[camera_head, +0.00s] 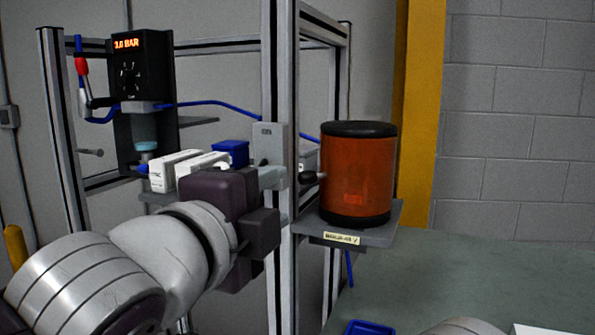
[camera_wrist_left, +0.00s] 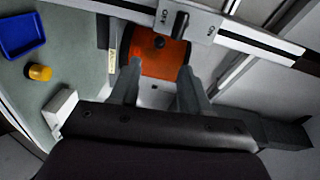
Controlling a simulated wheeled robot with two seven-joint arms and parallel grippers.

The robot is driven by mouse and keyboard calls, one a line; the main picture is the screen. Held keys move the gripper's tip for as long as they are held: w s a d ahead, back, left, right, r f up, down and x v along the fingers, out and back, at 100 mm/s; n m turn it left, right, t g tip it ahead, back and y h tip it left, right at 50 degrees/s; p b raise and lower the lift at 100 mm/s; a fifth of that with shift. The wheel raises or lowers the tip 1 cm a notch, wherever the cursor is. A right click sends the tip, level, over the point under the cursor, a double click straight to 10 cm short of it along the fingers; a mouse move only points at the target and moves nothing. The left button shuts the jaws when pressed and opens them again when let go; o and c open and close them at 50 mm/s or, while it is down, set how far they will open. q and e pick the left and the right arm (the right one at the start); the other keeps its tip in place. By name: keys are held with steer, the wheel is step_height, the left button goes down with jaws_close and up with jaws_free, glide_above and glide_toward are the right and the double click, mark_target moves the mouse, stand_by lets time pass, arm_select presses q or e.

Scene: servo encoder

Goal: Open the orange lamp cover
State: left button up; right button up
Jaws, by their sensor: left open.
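The orange lamp cover (camera_head: 358,178) is an upright cylinder with black top and bottom rims on a grey shelf (camera_head: 375,236). A black knob (camera_head: 309,178) sticks out of its left side. My left gripper (camera_head: 284,178) is left of the knob, its fingers pointing at the cover. In the left wrist view the open fingers (camera_wrist_left: 157,72) stand apart, with the orange cover (camera_wrist_left: 165,60) beyond and between them. The knob (camera_wrist_left: 159,42) shows ahead of the fingertips, with nothing gripped. My right gripper is not in view.
A grey switch box (camera_head: 270,143) on the metal post stands close above my left gripper; OFF and ON markings show in the wrist view (camera_wrist_left: 190,18). A pressure unit (camera_head: 142,75) hangs at left. A blue tray (camera_wrist_left: 22,34) and yellow cylinder (camera_wrist_left: 40,72) lie on the green table.

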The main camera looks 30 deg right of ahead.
mark_target(304, 180)
arm_select(q)
steer(key=p+x, duration=0.2)
steer(key=x, duration=0.8)
steer(key=shift+s, duration=0.1)
steer(key=shift+d+f, duration=0.1)
jaws_close()
